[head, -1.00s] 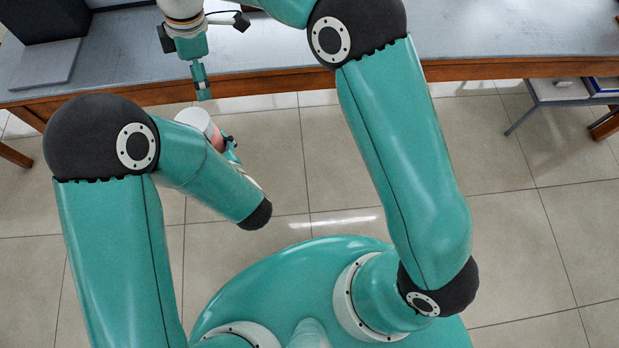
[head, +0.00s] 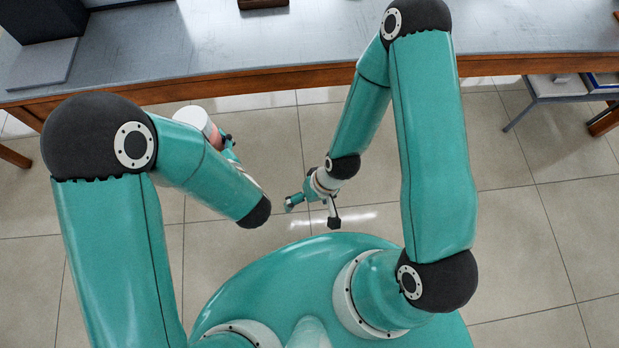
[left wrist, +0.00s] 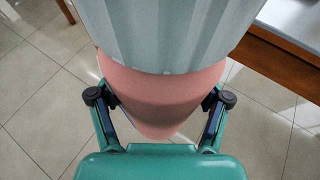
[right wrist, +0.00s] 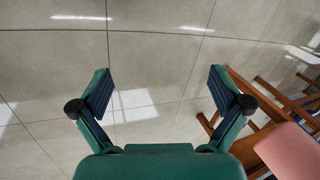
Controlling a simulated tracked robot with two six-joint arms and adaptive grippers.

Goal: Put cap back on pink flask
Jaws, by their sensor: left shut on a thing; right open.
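The pink flask (head: 215,137) is held in the air in front of the table, with the white cap (head: 194,117) over its top. In the left wrist view the ribbed white cap (left wrist: 165,35) meets the pink body (left wrist: 160,95) with no gap visible. Whether it is fully seated I cannot tell. My left gripper (head: 230,148) is shut around the flask's pink body; its fingers (left wrist: 160,100) show on both sides. My right gripper (head: 289,203) is away to the right of the flask, over the floor. In the right wrist view its fingers (right wrist: 160,90) are apart with nothing between them.
The grey table (head: 340,40) with a wooden front edge runs across the back. A dark box and a grey slab (head: 42,62) stand at its left, and a small brown block (head: 262,4) at the back. Tiled floor lies open between my base and the table.

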